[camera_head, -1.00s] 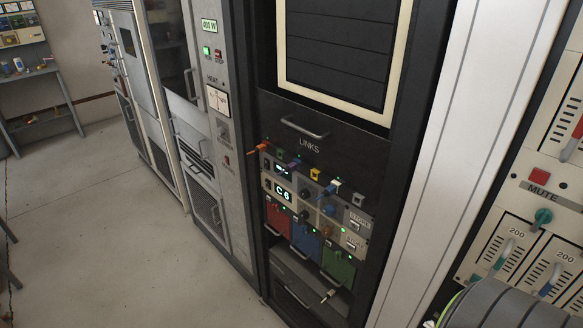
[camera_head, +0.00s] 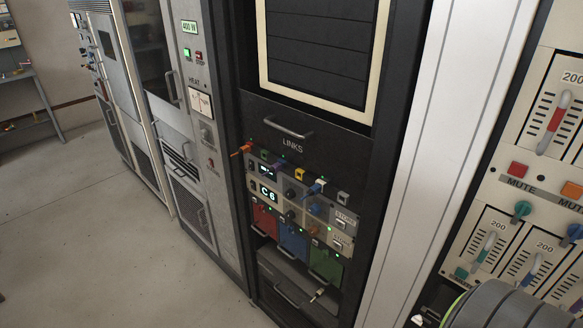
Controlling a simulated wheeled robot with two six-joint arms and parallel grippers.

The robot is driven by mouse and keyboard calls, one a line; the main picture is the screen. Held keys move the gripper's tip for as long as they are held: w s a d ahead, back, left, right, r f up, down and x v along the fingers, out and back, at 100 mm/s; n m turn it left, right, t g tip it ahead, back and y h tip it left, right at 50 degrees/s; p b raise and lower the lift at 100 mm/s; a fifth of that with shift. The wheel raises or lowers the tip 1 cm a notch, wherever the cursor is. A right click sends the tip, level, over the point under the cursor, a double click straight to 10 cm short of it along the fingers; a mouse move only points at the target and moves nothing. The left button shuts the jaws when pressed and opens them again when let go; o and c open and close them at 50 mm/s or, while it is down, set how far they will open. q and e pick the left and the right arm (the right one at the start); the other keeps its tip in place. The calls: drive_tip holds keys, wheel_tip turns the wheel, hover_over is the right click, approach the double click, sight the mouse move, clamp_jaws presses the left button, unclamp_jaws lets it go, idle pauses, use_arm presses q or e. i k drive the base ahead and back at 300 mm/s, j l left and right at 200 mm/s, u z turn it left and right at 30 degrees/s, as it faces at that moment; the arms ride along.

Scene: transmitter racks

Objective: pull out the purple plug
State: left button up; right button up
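A small purple plug (camera_head: 278,164) sits in the row of coloured plugs and sockets along the top of the links panel (camera_head: 300,198), in the dark rack at the middle of the view. It is between a green piece (camera_head: 264,154) and a yellow piece (camera_head: 298,174). An orange plug (camera_head: 242,150) sticks out at the left end of the row, and a blue and white plug (camera_head: 317,187) is farther right. The purple plug is small and its exact shape is hard to tell. Neither of my grippers is in view.
A drawer handle (camera_head: 288,129) juts out above the plug row. Red, blue and green modules (camera_head: 294,239) sit below. A fader desk (camera_head: 520,200) with knobs stands close at the right. Open floor (camera_head: 110,240) lies at the left.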

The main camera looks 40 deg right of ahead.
sight(276, 166)
drive_tip(key=z, duration=0.4)
drive_tip(key=i+z, duration=0.1)
drive_tip(key=z, duration=0.35)
drive_tip(key=j+z, duration=0.1)
drive_tip(key=z, duration=0.75)
drive_tip(key=i+j+z, duration=0.15)
drive_tip(key=j+z, duration=0.25)
drive_tip(key=j, duration=0.15)
drive_tip(key=i+j+z, duration=0.1)
drive_tip(key=j+z, duration=0.3)
drive_tip(key=j, duration=0.15)
drive_tip(key=j+z, duration=0.35)
drive_tip(key=j, duration=0.2)
drive_tip(key=k+j+z, duration=0.1)
drive_tip(key=j+z, duration=0.3)
drive_tip(key=j, duration=0.15)
drive_tip(key=k+j, duration=0.1)
drive_tip(key=j, duration=0.4)
drive_tip(key=k+j, duration=0.1)
drive_tip(key=j, duration=0.35)
drive_tip(key=k+j+z, duration=0.1)
drive_tip(key=j, duration=0.4)
drive_tip(key=k+j, duration=0.1)
drive_tip(key=j, duration=0.35)
drive_tip(key=k+j, duration=0.1)
drive_tip(key=j, duration=0.35)
